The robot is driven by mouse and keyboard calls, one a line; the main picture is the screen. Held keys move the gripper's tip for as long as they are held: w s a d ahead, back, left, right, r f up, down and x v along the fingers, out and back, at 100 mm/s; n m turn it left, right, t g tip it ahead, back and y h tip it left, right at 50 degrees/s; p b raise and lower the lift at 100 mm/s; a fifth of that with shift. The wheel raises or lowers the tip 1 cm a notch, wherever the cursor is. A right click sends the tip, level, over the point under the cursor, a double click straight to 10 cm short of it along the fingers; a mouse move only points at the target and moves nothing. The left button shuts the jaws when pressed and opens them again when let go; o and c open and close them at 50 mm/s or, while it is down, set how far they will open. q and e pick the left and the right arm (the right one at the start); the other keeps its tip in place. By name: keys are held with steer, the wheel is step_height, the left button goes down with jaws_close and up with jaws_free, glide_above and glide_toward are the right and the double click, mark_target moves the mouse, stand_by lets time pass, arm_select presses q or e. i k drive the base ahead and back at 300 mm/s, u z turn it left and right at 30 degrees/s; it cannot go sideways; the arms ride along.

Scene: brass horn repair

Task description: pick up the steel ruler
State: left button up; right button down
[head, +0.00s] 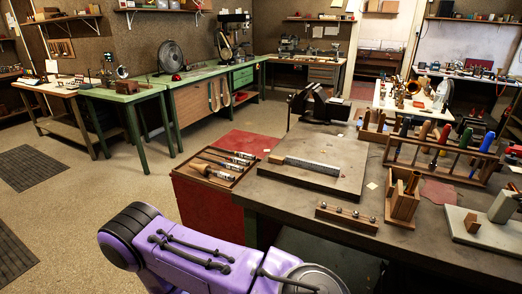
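A long, flat grey strip with fine marks, which looks like the steel ruler (316,168), lies on a raised grey plate (340,150) on the near workbench. A short pale wooden piece (277,159) sits at its left end; I cannot tell whether it is part of the strip. Nothing covers the strip. A purple arm link of mine fills the bottom middle, in front of the bench. Neither of my grippers is in view.
A tray of tools (216,168) sits left of the plate. A wooden strip with small knobs (346,218) lies in front of it. A vise (318,104) stands behind; a wooden box (403,197) and a rack of colored handles (443,150) stand right.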

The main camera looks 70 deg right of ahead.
mark_target(302, 162)
steer(key=i, duration=1.65)
steer(key=z, duration=4.2)
